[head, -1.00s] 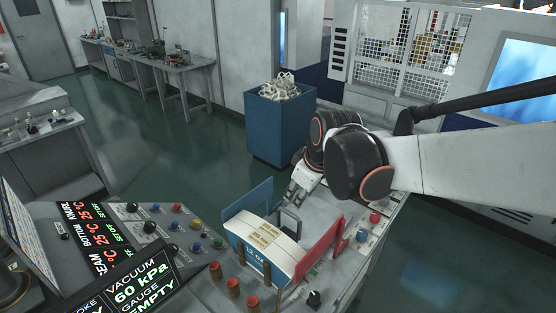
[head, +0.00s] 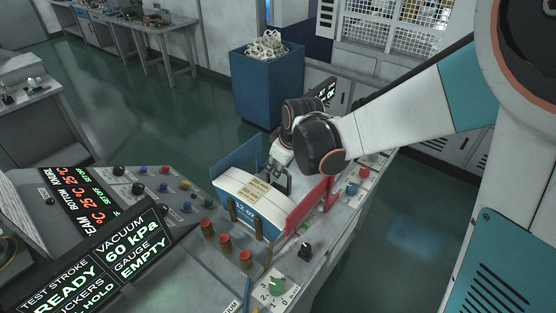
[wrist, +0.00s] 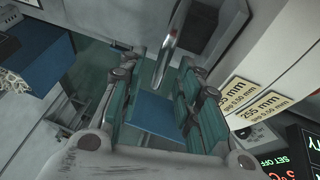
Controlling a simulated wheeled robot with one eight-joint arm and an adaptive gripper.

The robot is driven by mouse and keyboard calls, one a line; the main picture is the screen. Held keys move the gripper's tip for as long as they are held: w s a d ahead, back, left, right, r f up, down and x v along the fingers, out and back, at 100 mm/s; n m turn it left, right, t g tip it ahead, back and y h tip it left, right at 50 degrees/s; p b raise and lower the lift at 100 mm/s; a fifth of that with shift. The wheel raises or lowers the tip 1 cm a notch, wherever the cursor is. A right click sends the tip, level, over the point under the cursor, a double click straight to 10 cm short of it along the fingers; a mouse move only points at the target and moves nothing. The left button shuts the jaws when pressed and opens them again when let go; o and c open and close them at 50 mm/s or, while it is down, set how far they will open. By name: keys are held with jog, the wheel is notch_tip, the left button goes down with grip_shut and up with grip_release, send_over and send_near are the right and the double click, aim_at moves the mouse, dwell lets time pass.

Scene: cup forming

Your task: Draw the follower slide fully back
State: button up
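A curved white block of blanks marked 12 OZ (head: 255,195) sits between a blue plate (head: 238,165) and a red plate (head: 307,205) on the machine. A grey loop handle (head: 285,183) stands behind the block; I cannot tell which part it joins. My gripper (wrist: 160,68) is open and empty, with teal-padded fingers spread. In the wrist view a metal bar (wrist: 170,48), which looks like that handle, stands just beyond the gap between the fingertips, with no clear contact. In the head view my wrist partly hides the gripper.
A control panel with knobs and a lit display (head: 135,243) lies at the front left. Red buttons (head: 226,241) and a green dial (head: 275,287) sit on the near edge. A blue bin (head: 265,88) of white scraps stands behind. Yellow labels (wrist: 240,93) show beside my fingers.

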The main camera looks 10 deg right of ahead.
grip_shut()
jog(key=w+d+b, duration=0.2)
jog(key=w+d, duration=1.6)
jog(key=shift+w, duration=0.15)
jog(key=shift+d+r, duration=0.1)
jog(key=shift+d, duration=0.05)
